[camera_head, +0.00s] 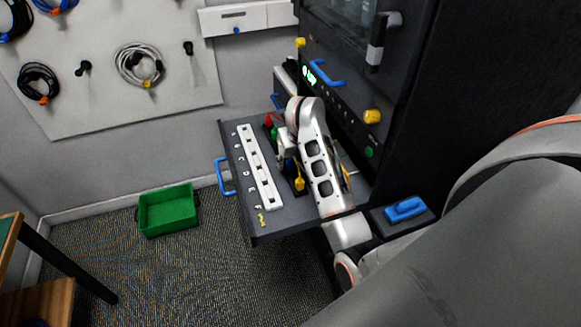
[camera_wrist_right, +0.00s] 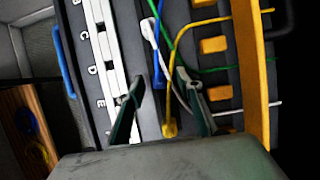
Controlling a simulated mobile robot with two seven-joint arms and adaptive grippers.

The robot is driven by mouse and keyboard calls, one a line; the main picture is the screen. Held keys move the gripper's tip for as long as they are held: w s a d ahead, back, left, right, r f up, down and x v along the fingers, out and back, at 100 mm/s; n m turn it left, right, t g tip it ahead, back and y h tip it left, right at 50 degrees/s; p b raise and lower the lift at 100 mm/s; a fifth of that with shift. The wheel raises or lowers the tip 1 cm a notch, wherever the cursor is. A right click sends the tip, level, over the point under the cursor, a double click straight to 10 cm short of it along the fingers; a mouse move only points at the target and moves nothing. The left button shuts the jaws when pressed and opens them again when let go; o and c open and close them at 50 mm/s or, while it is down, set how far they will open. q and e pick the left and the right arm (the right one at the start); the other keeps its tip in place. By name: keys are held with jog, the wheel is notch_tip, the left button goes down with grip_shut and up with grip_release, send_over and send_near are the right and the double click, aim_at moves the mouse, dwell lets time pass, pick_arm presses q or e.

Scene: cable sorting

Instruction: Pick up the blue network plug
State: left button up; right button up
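My right gripper (camera_wrist_right: 160,80) is open, with its two dark fingers spread over the grey shelf (camera_wrist_right: 132,28) in the wrist view. A blue cable (camera_wrist_right: 158,62) runs down between the fingertips; its plug end is hard to make out. A yellow plug (camera_wrist_right: 170,129) lies between the fingers, nearer the palm. White (camera_wrist_right: 149,30) and green (camera_wrist_right: 160,22) cables pass close by. In the head view the right gripper (camera_head: 288,150) is over the shelf, largely covered by my arm. My left gripper is not in view.
A white socket strip (camera_head: 258,168) with lettered places lies left of the gripper. A yellow-orange bar (camera_wrist_right: 250,70) stands close on the right in the wrist view. The dark rack (camera_head: 400,110) stands behind. A green bin (camera_head: 168,211) sits on the floor.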

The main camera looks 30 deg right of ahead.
grip_shut()
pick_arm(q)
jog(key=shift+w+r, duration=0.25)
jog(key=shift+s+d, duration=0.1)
pick_arm(e)
jog(key=shift+w+r, duration=0.1)
jog(key=shift+r, duration=0.05)
